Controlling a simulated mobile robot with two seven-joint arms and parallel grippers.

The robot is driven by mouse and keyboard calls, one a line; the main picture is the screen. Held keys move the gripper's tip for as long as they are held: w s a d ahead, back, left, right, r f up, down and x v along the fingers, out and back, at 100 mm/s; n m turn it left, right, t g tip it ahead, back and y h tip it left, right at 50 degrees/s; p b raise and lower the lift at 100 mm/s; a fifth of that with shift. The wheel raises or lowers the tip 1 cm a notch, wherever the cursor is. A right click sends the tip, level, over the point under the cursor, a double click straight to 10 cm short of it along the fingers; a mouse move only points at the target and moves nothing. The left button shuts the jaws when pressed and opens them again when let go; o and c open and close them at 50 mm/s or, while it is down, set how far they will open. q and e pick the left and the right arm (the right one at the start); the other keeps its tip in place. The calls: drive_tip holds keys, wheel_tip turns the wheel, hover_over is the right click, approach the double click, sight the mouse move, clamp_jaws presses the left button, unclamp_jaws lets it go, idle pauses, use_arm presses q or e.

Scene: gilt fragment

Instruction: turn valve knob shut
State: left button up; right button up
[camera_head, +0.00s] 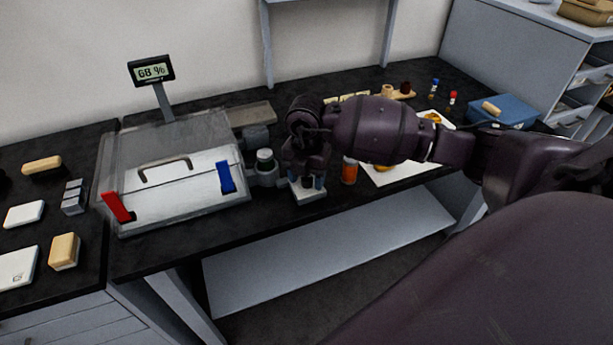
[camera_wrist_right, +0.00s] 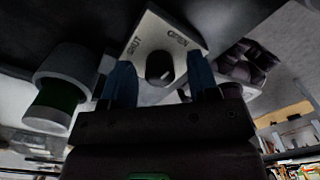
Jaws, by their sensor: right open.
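The valve knob (camera_wrist_right: 159,66) is a dark round knob with a light pointer mark. It sits on a pale plate (camera_wrist_right: 150,35) lettered SHUT on the left and OPEN on the right in the wrist view. Which word the mark points to is hard to tell. My right gripper (camera_head: 306,183) is over the plate, which shows under it in the head view (camera_head: 310,196). In the wrist view its two blue fingers (camera_wrist_right: 161,80) stand apart on either side of the knob, with visible gaps. My left gripper is not in view.
A clear-lidded box (camera_head: 165,212) with red and blue latches stands left of the valve. A white tray (camera_head: 405,175) lies further right.

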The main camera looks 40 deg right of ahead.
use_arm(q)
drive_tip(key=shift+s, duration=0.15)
use_arm(e)
drive_tip(key=c, duration=0.9)
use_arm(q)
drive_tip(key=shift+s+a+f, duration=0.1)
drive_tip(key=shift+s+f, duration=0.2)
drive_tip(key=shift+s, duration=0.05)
